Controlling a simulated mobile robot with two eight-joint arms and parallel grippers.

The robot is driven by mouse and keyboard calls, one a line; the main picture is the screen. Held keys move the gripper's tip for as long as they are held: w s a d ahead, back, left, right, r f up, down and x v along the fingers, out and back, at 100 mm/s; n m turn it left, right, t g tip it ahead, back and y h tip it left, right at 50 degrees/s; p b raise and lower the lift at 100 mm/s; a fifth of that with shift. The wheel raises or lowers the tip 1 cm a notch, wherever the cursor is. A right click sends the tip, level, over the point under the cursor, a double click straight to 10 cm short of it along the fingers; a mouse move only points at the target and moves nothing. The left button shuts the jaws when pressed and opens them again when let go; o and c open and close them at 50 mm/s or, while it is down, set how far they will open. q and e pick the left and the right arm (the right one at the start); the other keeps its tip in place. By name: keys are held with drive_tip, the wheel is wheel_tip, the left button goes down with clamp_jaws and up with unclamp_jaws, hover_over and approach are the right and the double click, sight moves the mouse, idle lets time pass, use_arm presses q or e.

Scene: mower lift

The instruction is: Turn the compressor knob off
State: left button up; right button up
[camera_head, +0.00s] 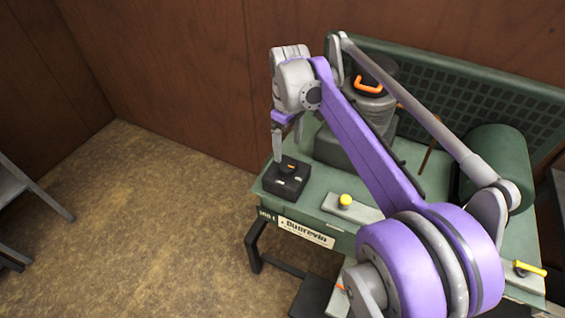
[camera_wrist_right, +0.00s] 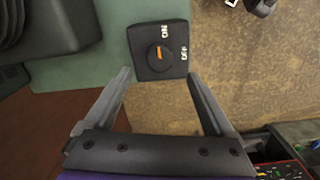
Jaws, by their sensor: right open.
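The compressor knob is a round black dial (camera_wrist_right: 158,56) with an orange mark, on a black square box (camera_wrist_right: 180,70) printed ON and OFF. In the head view the box (camera_head: 286,187) sits on the left front corner of the green compressor bench (camera_head: 330,205). My right gripper (camera_head: 279,157) hangs pointing down just above it. In the wrist view its fingers (camera_wrist_right: 160,75) are open and empty, spread to either side of the box's near edge. My left gripper is out of view.
The grey motor (camera_head: 372,108) with an orange handle stands behind the box. A green tank (camera_head: 497,165) stands right.

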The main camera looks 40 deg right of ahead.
sight(287, 165)
wheel_tip(287, 165, down, 7)
drive_tip(key=shift+f+b, duration=0.2)
drive_tip(key=shift+b, duration=0.15)
drive_tip(key=c, duration=1.4)
